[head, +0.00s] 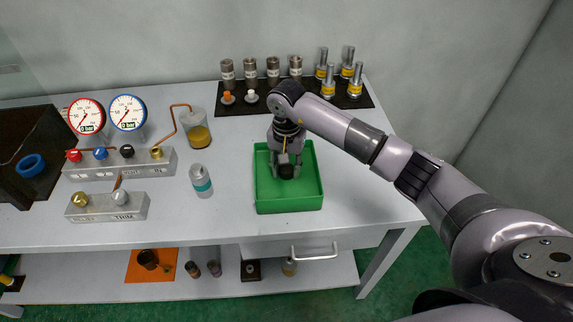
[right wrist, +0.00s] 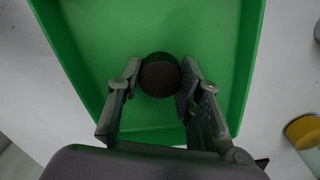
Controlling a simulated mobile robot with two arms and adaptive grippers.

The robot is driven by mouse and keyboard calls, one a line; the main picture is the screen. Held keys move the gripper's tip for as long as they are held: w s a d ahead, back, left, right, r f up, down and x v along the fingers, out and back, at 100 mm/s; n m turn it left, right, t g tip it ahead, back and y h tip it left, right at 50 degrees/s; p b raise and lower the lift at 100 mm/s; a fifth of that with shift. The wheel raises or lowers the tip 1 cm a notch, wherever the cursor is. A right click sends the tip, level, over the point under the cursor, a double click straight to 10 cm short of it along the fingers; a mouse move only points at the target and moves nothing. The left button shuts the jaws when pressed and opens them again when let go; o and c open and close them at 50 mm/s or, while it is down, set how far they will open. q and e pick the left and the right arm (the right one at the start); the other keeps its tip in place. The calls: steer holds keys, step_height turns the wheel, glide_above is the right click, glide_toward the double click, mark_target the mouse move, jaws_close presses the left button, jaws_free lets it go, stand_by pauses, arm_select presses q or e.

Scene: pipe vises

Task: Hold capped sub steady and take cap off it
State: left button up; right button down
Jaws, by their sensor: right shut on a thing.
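My right gripper (head: 287,168) is over the green tray (head: 306,195), pointing down. Its two fingers close from both sides on a dark round piece (head: 286,172), which shows end-on between the fingertips (right wrist: 160,75) in the right wrist view. From above I cannot tell whether this piece is a cap, a capped sub or both, nor whether it touches the tray floor. The rest of the tray floor looks bare. My left gripper does not show.
Left stand a teal-banded container (head: 201,180), a jar of amber liquid (head: 196,130) and gauge manifolds (head: 120,163). The table right of the tray is clear.

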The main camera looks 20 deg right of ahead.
mark_target(286, 169)
steer(key=shift+f, duration=0.1)
steer(key=c, duration=1.1)
jaws_free()
steer(key=shift+r, duration=0.2)
steer(key=shift+w+r, duration=0.1)
steer(key=shift+r, duration=0.2)
step_height(286, 169, up, 11)
steer(key=b, duration=0.3)
steer(key=shift+r, duration=0.15)
